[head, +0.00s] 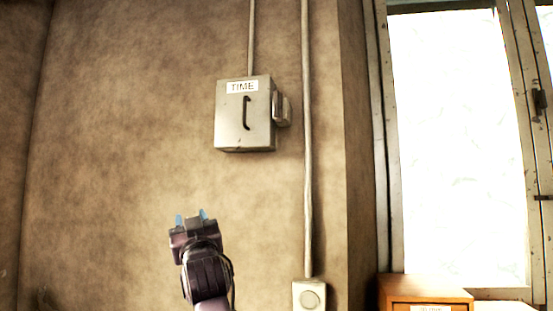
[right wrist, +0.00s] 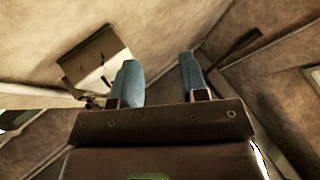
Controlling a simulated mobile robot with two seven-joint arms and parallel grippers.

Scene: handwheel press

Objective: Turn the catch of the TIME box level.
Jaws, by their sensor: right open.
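The TIME box (head: 229,130), a pale metal wall box with a white TIME label (head: 242,87), hangs on the wall in the head view. A dark upright handle (head: 246,113) is on its front. A small pale metal piece, apparently the catch (head: 283,110), sticks out from its right side; it looks upright, but its exact angle is too small to tell. My right gripper (head: 192,216) is below and left of the box, apart from it, open and empty. In the right wrist view its blue fingers (right wrist: 160,72) are spread, with the box (right wrist: 94,56) beyond to the left. My left gripper is not seen.
A conduit (head: 307,180) runs down the wall right of the box to a round-buttoned switch box (head: 310,297). A wooden box (head: 425,287) stands at the lower right before a bright window (head: 455,150). The wall between my gripper and the box is bare.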

